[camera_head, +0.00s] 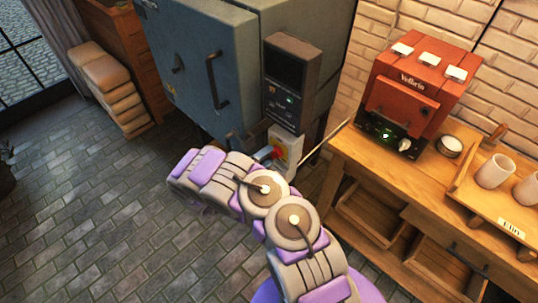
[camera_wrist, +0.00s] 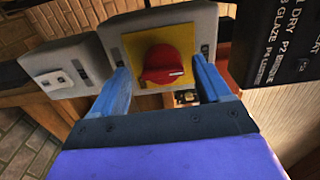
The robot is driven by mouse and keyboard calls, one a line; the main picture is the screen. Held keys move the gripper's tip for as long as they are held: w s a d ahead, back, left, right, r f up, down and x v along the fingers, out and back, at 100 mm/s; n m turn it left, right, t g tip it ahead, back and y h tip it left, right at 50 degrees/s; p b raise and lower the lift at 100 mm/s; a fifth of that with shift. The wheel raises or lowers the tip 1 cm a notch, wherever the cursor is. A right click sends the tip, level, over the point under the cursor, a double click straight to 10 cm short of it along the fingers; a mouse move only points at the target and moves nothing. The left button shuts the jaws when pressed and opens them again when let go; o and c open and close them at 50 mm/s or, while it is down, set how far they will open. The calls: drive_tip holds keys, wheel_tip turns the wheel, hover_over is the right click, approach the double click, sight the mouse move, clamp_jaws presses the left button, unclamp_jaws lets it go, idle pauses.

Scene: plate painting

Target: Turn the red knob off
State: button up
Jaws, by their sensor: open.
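The red knob (camera_wrist: 168,65) sits on a yellow plate (camera_wrist: 192,42) on a grey box (camera_wrist: 208,14), large in the wrist view. A white mark shows on the right part of the knob. My gripper (camera_wrist: 162,75) is open, with one blue finger on each side of the knob; I cannot tell whether either finger touches it. In the head view the red knob (camera_head: 278,153) shows small on the light box (camera_head: 290,148) below the kiln's control panel (camera_head: 288,85). My arm reaches up to it and hides part of the area around it.
The large blue-grey kiln (camera_head: 195,60) stands behind the box. A wooden table (camera_head: 375,160) with a red Vellerin machine (camera_head: 415,90), a cup (camera_head: 449,146) and a tray with white mugs (camera_head: 494,170) is at right. Stacked sacks (camera_head: 108,85) stand at left. The left floor is clear.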

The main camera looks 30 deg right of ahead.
drive_tip(key=p+v, duration=0.2)
drive_tip(key=v, duration=1.3)
drive_tip(key=shift+a+p, duration=0.35)
drive_tip(key=shift+p, duration=0.05)
drive_tip(key=s+d+r+m+g, duration=0.1)
drive_tip(key=d+r+m+g, duration=0.3)
drive_tip(key=r, duration=0.3)
drive_tip(key=s+d+r+m+g, duration=0.1)
drive_tip(key=d+r+m+g, duration=0.2)
drive_tip(key=d+r+m, duration=0.3)
drive_tip(key=s+d+r+m+g+y, duration=0.4)
drive_tip(key=s+r+m+g, duration=0.1)
drive_tip(key=s+r+m, duration=0.6)
drive_tip(key=s+a+r+m+y, duration=0.2)
drive_tip(key=s+r+m+y, duration=0.35)
drive_tip(key=s+m, duration=0.45)
drive_tip(key=s+a+r+m+t+y, duration=0.1)
drive_tip(key=s+a+m+t+y, duration=0.3)
drive_tip(key=s+a+m+y, duration=0.3)
drive_tip(key=s+a+m, duration=0.2)
drive_tip(key=s+a, duration=0.2)
drive_tip(key=shift+s+a+r, duration=0.15)
drive_tip(key=shift+s+r, duration=0.05)
drive_tip(key=shift+r, duration=0.2)
